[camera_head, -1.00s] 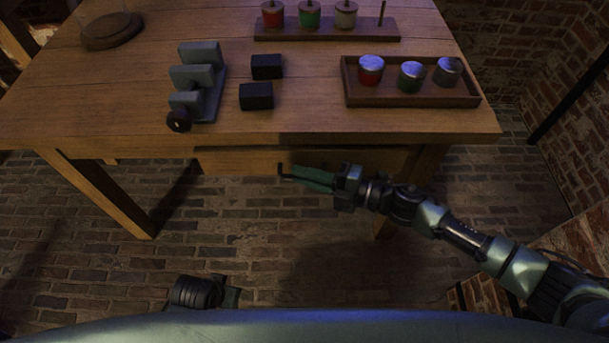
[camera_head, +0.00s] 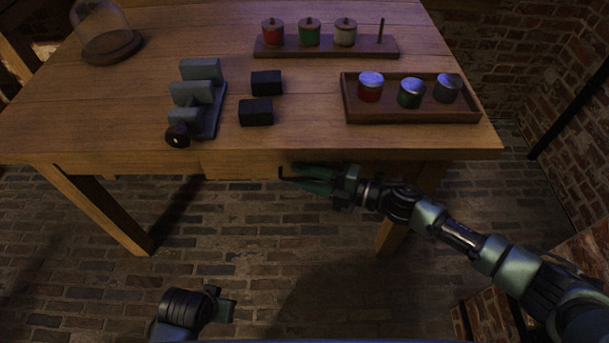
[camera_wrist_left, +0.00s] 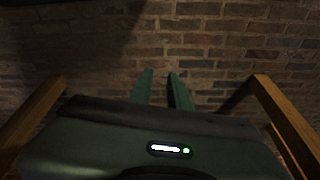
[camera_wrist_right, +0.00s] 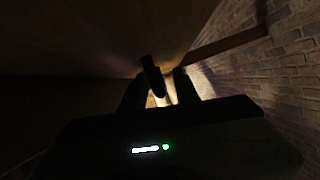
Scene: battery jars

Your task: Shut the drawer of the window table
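The window table's drawer (camera_head: 240,168) has a wooden front just below the table's front edge; how far it stands out is hard to tell. A thin dark handle (camera_head: 283,175) shows at its front. My right gripper (camera_head: 304,180) is at the handle, its green fingers apart. In the right wrist view the dark handle (camera_wrist_right: 152,76) shows at the fingertips, near the left finger, with a lit gap between the fingers. Contact is unclear. My left gripper (camera_wrist_left: 162,82) is open and empty over the brick floor, well away from the drawer.
On the wooden table (camera_head: 150,100) stand a glass dome (camera_head: 104,30), a grey stepped stand (camera_head: 198,95), two black blocks (camera_head: 266,82), a rack of coloured jars (camera_head: 325,50) and a tray (camera_head: 410,116) of lidded jars. Brick floor in front is clear.

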